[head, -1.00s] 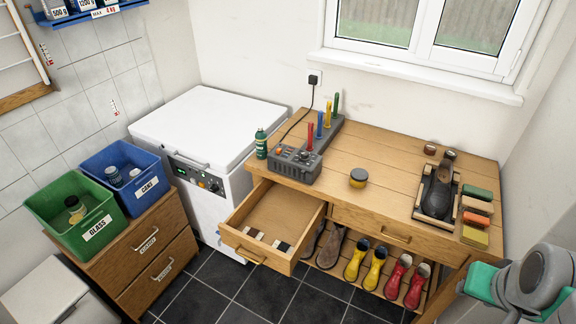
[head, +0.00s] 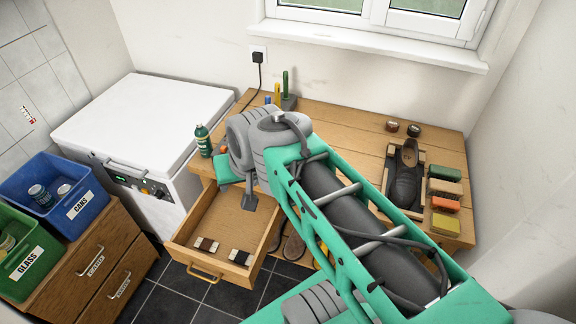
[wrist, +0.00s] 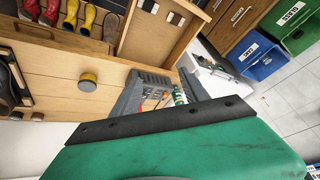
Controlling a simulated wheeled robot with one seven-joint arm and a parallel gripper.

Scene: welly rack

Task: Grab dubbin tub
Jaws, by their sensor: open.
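My gripper (head: 247,196) is above the open drawer and the bench's front edge in the head view. In the wrist view its two grey fingers (wrist: 160,88) are apart, with nothing held between them. The tub lies to the left of the fingers, clear of them.
The open drawer (head: 190,262) holds several small brushes. A green bottle (head: 203,140) stands at the bench's left end, beside a grey boot dryer (wrist: 155,78). A shoe (head: 405,178), brushes and two small brown tins (head: 392,127) occupy the right. Wellies (wrist: 88,20) stand below.

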